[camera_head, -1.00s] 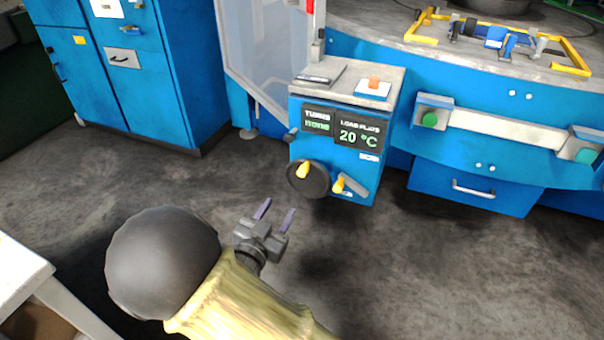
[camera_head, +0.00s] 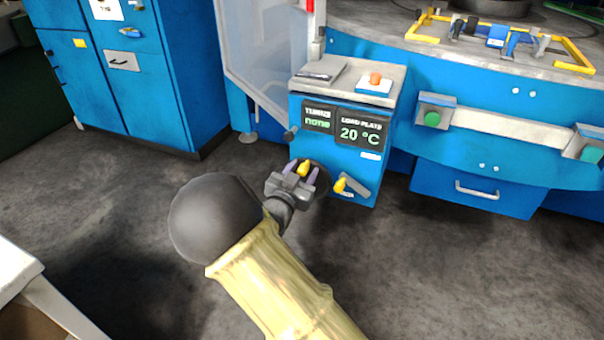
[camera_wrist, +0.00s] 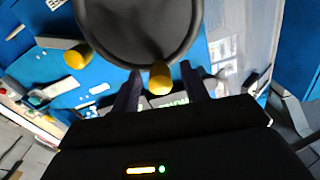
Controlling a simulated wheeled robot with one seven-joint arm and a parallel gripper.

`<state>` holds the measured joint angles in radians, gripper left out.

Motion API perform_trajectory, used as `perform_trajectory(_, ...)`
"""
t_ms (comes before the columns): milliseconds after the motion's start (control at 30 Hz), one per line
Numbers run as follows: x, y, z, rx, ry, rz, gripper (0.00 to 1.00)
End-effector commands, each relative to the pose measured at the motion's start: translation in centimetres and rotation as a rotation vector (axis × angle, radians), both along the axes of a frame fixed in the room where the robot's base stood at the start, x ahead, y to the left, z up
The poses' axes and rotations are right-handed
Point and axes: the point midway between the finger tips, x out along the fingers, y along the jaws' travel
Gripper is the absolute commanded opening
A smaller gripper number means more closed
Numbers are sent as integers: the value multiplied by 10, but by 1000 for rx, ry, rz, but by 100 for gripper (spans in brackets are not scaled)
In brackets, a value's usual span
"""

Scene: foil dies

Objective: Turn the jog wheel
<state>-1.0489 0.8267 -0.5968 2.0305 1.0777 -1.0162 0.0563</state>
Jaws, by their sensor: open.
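The jog wheel (camera_head: 321,183) is a dark disc with a yellow knob (camera_head: 304,169), on the front of the blue control box (camera_head: 337,167). In the head view my gripper (camera_head: 301,173) is at the wheel and hides part of it. In the wrist view the dark wheel (camera_wrist: 138,30) fills the upper middle, and its yellow knob (camera_wrist: 160,78) shows between the two open fingers of my gripper (camera_wrist: 162,88). I cannot tell whether the fingers touch the knob.
A second yellow-tipped handle (camera_head: 340,185) sits just right of the wheel. The box display (camera_head: 342,124) reads "none" and "20 °C". An orange button (camera_head: 375,79) is on top. A blue cabinet (camera_head: 120,70) stands left, with open floor between.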

Motion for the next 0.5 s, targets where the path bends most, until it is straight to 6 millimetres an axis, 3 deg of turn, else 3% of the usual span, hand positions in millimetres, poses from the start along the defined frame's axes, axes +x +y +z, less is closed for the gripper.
perform_trajectory(233,1,0,0,0,0,0,45)
perform_trajectory(467,1,0,0,0,0,0,2)
perform_trajectory(500,1,0,0,0,0,0,0)
